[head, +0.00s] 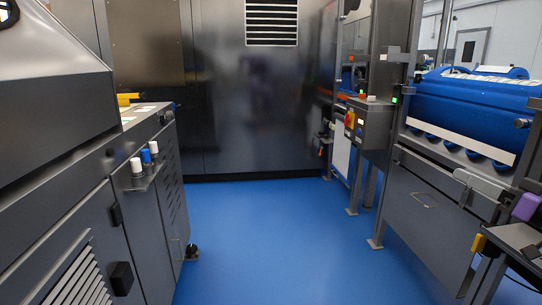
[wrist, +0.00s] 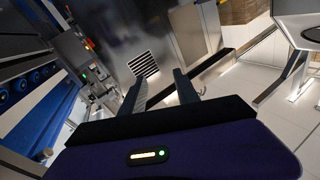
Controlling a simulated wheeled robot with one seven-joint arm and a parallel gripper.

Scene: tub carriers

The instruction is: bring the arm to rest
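My gripper (wrist: 157,84) shows in the wrist view with its two dark fingers apart. Nothing shows between the fingers, and they touch nothing that I can see. The gripper points across the room toward the dark wall cabinet with the white-slatted vent (wrist: 145,65). I cannot make out my gripper in the head view.
Blue floor (head: 270,240) is clear between the grey machine (head: 75,215) at left and the metal stand (head: 425,210) at right. A large blue rounded unit (head: 470,108) sits above that stand. A dark cabinet wall (head: 255,115) closes the far end.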

